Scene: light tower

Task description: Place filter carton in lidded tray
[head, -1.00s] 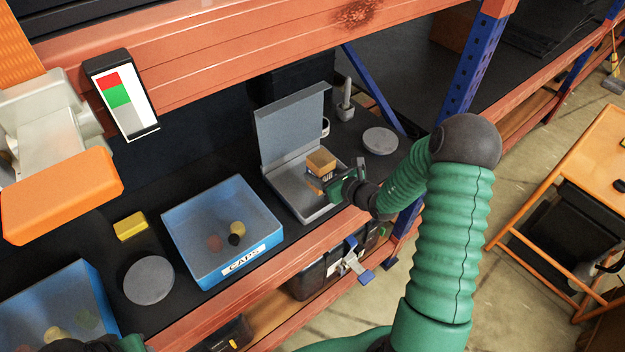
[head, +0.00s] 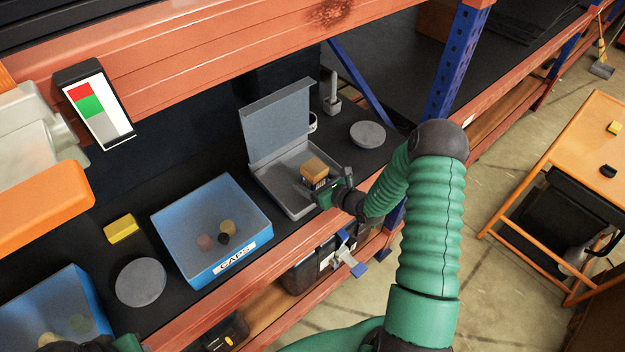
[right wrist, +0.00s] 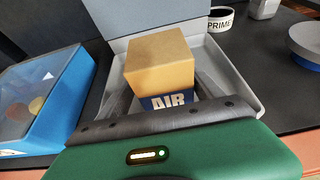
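The filter carton (head: 314,168), a tan box with a blue "AIR" label, is over the grey lidded tray (head: 297,207), whose lid (head: 277,120) stands open at the back. My right gripper (head: 325,185) reaches in over the tray's right front side. The carton (right wrist: 160,65) sits between its dark fingers in the right wrist view, and the gripper appears shut on it. Whether the carton's base touches the tray floor is hidden. Part of my left arm (head: 125,343) shows at the bottom left edge; its fingers cannot be made out.
A blue CAPS bin (head: 252,240) with several caps stands left of the tray. A yellow block (head: 121,229) and grey disc (head: 141,282) lie further left. An orange shelf beam (head: 210,65) crosses above.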

